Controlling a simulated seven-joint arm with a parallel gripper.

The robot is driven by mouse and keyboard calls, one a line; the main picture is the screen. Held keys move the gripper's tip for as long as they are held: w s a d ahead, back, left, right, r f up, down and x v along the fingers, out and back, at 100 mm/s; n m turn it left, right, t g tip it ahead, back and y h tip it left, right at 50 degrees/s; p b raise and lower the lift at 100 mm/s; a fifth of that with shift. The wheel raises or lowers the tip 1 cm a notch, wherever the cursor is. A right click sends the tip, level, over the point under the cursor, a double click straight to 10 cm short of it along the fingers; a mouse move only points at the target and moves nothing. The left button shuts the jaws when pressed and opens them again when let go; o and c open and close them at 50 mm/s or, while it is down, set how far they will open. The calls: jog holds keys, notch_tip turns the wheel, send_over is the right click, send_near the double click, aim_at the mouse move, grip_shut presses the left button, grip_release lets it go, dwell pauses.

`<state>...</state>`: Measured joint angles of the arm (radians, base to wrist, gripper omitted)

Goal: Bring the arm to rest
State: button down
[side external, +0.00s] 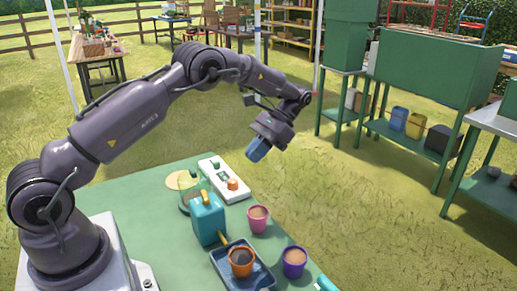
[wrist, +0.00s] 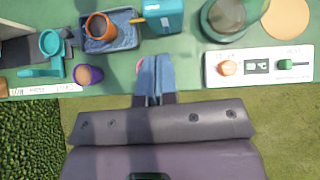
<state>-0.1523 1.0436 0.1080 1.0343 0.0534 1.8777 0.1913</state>
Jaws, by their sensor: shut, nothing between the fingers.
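My gripper (side external: 257,150) hangs in the air near the far edge of the green table (side external: 150,183), its blue fingers pointing down. In the wrist view its fingers (wrist: 154,74) are together with nothing between them. The arm is stretched out over the table. Below the gripper, a pink pot (side external: 258,219) stands on the table; in the wrist view the fingers hide most of it. A white panel (side external: 211,166) with an orange knob (side external: 233,184) and a green switch (wrist: 285,64) lies close by.
A teal watering can (side external: 207,218) with a yellow spout and a glass jar (wrist: 222,18) stand near a round tan mat (wrist: 286,17). An orange pot (side external: 241,262) sits in a blue tray (side external: 262,275), beside a purple pot (side external: 294,262). Grass lies beyond the table edge.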

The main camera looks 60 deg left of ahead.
jog(key=shift+w+d+r, duration=0.1)
jog(key=shift+w+r, duration=0.3)
